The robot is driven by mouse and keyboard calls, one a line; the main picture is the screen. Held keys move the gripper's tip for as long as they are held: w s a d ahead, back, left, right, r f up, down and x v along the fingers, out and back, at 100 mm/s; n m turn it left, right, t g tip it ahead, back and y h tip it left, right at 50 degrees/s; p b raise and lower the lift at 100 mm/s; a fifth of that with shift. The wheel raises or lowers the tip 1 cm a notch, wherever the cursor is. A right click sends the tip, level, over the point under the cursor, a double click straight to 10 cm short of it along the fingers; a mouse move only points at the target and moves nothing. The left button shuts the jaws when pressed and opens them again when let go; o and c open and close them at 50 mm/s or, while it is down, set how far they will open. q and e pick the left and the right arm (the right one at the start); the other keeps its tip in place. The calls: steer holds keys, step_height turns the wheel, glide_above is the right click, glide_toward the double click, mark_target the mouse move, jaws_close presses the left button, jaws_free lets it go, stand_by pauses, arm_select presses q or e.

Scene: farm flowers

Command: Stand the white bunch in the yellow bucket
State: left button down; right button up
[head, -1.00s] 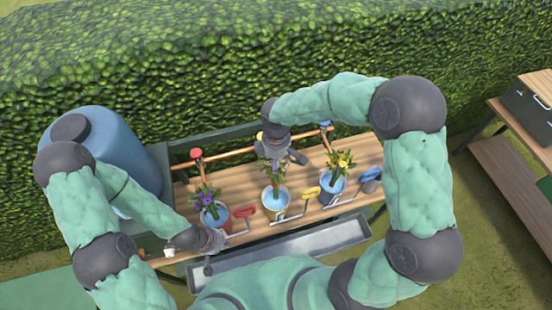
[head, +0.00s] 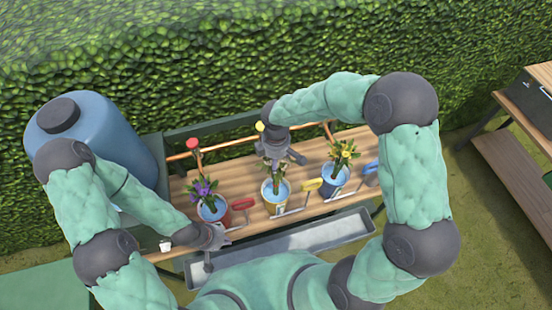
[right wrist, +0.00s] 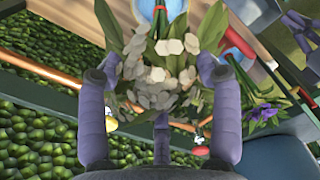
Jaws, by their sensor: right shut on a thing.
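The white bunch (right wrist: 160,85) has pale blossoms, green leaves and thin stems. My right gripper (right wrist: 160,68) is shut around it, with a finger on either side. In the head view the right gripper (head: 276,158) points down over the middle bucket, the yellow bucket (head: 275,197), and hides most of the blossoms. The stems reach down into that bucket's blue opening, which also shows at the top of the right wrist view (right wrist: 158,8). Whether the stems touch the bottom is hidden. My left gripper (head: 216,250) is open and empty at the bench's front left.
A red bucket (head: 222,219) with purple flowers stands left, and a blue bucket (head: 327,191) with yellow flowers stands right. Red (head: 243,204) and yellow (head: 313,184) handles are close by. A copper pipe (head: 228,146) runs behind, and a metal trough (head: 290,243) lies in front.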

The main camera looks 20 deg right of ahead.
steer(key=shift+f+b, duration=2.25)
steer(key=shift+f, duration=1.1)
steer(key=o, duration=1.8)
steer(key=shift+c, duration=0.2)
step_height(320, 180, up, 12)
